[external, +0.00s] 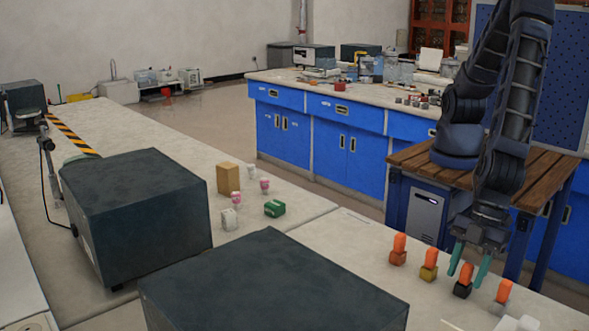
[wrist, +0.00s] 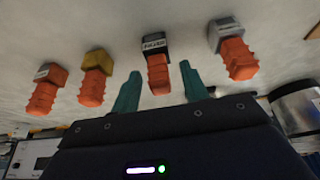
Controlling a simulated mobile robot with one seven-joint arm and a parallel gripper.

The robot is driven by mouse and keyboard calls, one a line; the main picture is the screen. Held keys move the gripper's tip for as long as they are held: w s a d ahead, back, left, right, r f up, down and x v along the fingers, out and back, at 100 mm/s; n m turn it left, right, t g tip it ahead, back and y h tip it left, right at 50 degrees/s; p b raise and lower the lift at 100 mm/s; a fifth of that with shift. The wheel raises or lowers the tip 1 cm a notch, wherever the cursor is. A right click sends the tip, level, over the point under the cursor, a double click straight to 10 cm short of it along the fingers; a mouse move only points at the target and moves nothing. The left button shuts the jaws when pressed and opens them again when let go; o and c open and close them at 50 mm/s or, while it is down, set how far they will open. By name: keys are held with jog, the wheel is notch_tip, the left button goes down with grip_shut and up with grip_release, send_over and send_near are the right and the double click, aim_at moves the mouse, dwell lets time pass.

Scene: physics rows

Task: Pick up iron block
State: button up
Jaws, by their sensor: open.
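Several small blocks with orange ribbed handles stand in a row on the pale bench. The black block (external: 462,290) has a white label, blurred in the wrist view (wrist: 154,46); I cannot read for certain which block is iron. The grey block (external: 497,307) is to its right, also in the wrist view (wrist: 224,32). My gripper (external: 469,274) has two teal fingers, open and empty. They lie on either side of the black block's orange handle in the wrist view (wrist: 158,75); whether they touch it, I cannot tell.
The yellow block (external: 429,273) and the reddish-brown block (external: 397,258) stand left of the black one, closely spaced. A large dark box (external: 270,290) sits further left on the bench.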

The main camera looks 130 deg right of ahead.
grip_shut()
